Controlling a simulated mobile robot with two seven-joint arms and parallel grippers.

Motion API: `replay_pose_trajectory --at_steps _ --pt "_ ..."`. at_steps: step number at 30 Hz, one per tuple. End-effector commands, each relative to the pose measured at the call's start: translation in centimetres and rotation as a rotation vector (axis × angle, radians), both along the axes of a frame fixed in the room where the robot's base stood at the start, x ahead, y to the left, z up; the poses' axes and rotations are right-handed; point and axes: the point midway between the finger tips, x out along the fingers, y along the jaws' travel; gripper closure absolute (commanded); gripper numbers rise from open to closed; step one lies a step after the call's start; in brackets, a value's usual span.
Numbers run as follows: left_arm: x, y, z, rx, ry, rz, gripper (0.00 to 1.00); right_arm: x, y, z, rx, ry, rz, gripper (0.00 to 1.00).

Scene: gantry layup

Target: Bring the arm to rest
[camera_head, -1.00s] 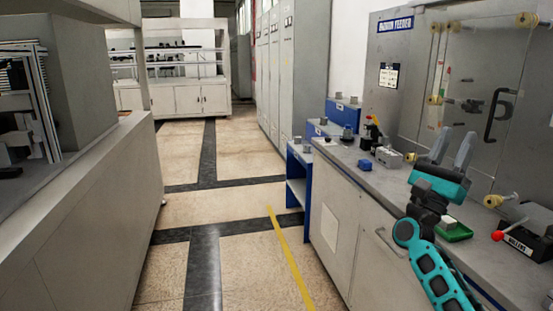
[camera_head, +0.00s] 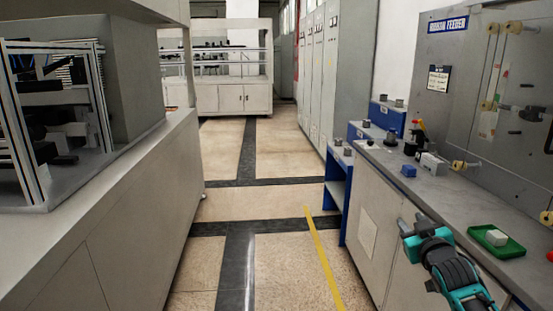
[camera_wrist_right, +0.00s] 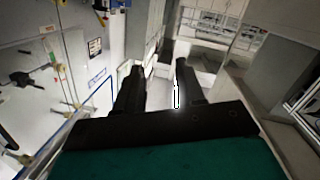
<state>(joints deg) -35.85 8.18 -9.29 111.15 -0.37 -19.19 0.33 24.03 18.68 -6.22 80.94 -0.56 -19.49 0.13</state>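My right gripper (camera_head: 414,222) is at the lower right of the head view, in front of the grey workbench (camera_head: 390,182) and over its front edge side. In the right wrist view its two dark fingers (camera_wrist_right: 160,68) stand apart with a clear gap and nothing between them. My left gripper and left arm are not in view.
On the bench are a green tray (camera_head: 510,247) with a pale block (camera_head: 496,237), a blue block (camera_head: 408,171) and a grey box (camera_head: 433,163). A blue shelf unit (camera_head: 338,190) stands at its far end. The floor aisle (camera_head: 260,205) is clear.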

Motion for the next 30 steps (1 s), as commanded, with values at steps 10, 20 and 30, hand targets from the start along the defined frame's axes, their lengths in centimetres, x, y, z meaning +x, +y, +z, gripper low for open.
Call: replay_pose_trajectory --at_steps 10,20,30 --pt "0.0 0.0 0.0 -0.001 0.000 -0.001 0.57 -12.1 7.0 -14.4 0.084 0.219 0.099 0.62" --pt "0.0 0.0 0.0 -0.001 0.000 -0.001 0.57 -28.4 13.0 -22.7 0.215 0.447 0.148 0.62" --pt "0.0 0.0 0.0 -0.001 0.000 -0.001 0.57 -35.0 14.8 -23.9 0.275 0.534 0.146 0.62"
